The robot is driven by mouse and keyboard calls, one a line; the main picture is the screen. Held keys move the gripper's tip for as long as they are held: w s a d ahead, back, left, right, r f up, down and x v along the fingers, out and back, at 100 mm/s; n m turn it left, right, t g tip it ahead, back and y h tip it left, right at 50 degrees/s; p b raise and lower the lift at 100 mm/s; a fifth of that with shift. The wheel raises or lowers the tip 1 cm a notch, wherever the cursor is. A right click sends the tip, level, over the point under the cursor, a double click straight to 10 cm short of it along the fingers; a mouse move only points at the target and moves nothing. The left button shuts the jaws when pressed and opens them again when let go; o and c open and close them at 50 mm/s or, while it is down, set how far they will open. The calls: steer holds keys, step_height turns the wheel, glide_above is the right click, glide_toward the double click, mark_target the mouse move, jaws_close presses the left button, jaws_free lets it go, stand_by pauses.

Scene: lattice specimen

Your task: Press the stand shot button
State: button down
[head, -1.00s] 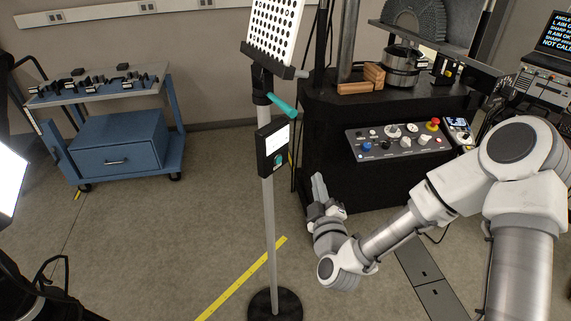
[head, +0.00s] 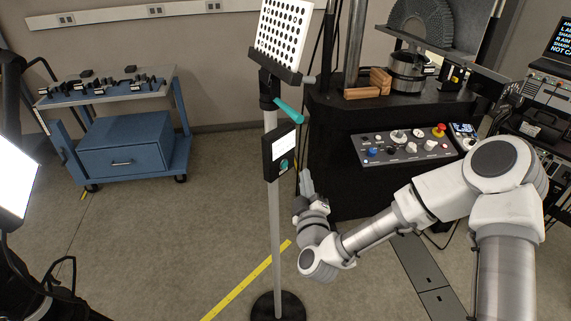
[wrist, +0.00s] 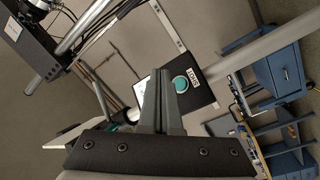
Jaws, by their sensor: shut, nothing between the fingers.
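A stand with a thin pole (head: 275,225) and round black base carries a dark control box (head: 280,152) with a white screen. A round teal button (head: 284,166) sits low on the box's face. The button (wrist: 181,84) also shows in the wrist view, just right of the fingertips, beside a small white label (wrist: 195,76). My gripper (head: 306,177) is shut and empty, just right of and slightly below the box in the head view. In the wrist view my gripper (wrist: 161,78) overlaps part of the box; contact with the button is not visible.
A dotted target board (head: 284,32) and a teal handle (head: 289,111) are above the box. A black machine with a button panel (head: 403,145) stands to the right. A blue cart (head: 125,140) stands at the left. A lit panel (head: 14,185) is at the left edge.

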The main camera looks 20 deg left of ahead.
steer(key=shift+w+a+b, duration=0.2)
steer(key=shift+w+a, duration=0.1)
steer(key=shift+a, duration=0.5)
steer(key=shift+w+a+b, duration=0.15)
steer(key=shift+w+a, duration=0.1)
steer(key=shift+a, duration=0.55)
stand_by(0.8)
steer(key=shift+w+a, duration=0.1)
steer(key=shift+a, duration=0.3)
steer(key=shift+w+a+b, duration=0.15)
steer(key=shift+a+b, duration=0.2)
steer(key=shift+b, duration=0.1)
stand_by(0.6)
steer(key=shift+d, duration=0.1)
steer(key=shift+s+d, duration=0.3)
steer(key=shift+d, duration=0.35)
steer(key=shift+s+d+b, duration=0.2)
steer(key=shift+s+d, duration=0.05)
steer(key=shift+d, duration=0.55)
steer(key=shift+s+d+b, duration=0.2)
steer(key=shift+s+d, duration=0.1)
steer(key=shift+d, duration=0.5)
steer(key=shift+s+d+b, duration=0.2)
steer(key=shift+s+d, duration=0.05)
steer(key=shift+d, duration=0.55)
